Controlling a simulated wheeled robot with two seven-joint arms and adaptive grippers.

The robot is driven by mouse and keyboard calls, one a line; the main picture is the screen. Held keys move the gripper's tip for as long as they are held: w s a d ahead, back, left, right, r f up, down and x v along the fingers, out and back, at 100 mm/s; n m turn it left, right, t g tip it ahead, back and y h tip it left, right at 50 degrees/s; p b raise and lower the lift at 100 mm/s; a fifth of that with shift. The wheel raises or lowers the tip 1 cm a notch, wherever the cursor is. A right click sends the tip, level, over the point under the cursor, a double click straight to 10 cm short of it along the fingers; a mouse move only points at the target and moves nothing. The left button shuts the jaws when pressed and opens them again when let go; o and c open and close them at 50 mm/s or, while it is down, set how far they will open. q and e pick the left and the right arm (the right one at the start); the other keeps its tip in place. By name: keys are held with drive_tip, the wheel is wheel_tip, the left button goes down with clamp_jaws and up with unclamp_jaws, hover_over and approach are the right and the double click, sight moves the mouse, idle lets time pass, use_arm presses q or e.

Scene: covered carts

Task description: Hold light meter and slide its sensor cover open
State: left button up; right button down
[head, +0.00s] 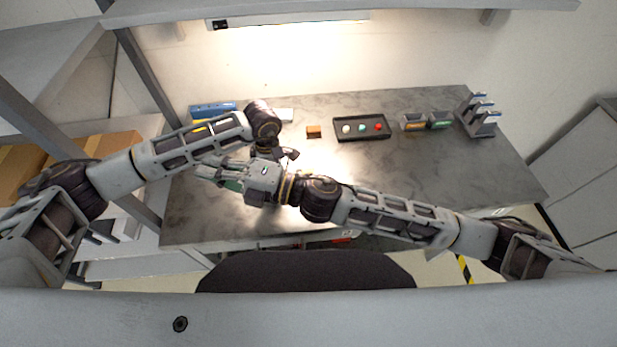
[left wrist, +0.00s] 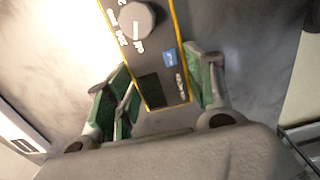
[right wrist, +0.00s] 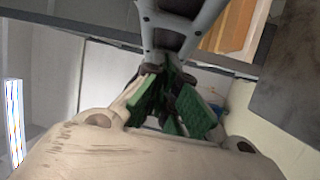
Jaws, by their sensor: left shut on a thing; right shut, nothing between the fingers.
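The light meter (left wrist: 158,62) shows in the left wrist view as a dark body with yellow edges, a grey dial, a blue button and a small dark display. My left gripper (left wrist: 161,68) is shut on it, with green finger pads on both long sides. In the head view my arms mostly hide the left gripper and the meter. I cannot make out the sensor cover. My right gripper (head: 218,177) points left over the table's front left, in front of the left wrist. In the right wrist view its green fingers (right wrist: 172,108) are shut and empty.
The grey table (head: 440,170) is clear at right. Along its back stand a blue case (head: 212,108), an orange block (head: 314,131), a dark tray (head: 362,139) with small coloured pieces, two small bins (head: 413,122) and a rack (head: 480,116). Cardboard boxes (head: 112,145) sit on the left shelf.

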drive_tip(key=s+r+m+t+h, duration=0.1)
drive_tip(key=s+m+t+h, duration=0.3)
drive_tip(key=m, duration=0.7)
drive_tip(key=w+d+f+m+g+h, duration=0.1)
drive_tip(key=d+f+h, duration=0.4)
drive_tip(key=d, duration=0.6)
drive_tip(key=w+d+f+m+g+h, duration=0.2)
drive_tip(key=w+d+f+h, duration=0.2)
drive_tip(key=d+f, duration=0.3)
drive_tip(key=d+h, duration=0.1)
drive_tip(key=d, duration=0.4)
drive_tip(key=shift+w+d+f+m, duration=0.25)
drive_tip(key=shift+d+m, duration=0.05)
drive_tip(key=shift+m, duration=0.1)
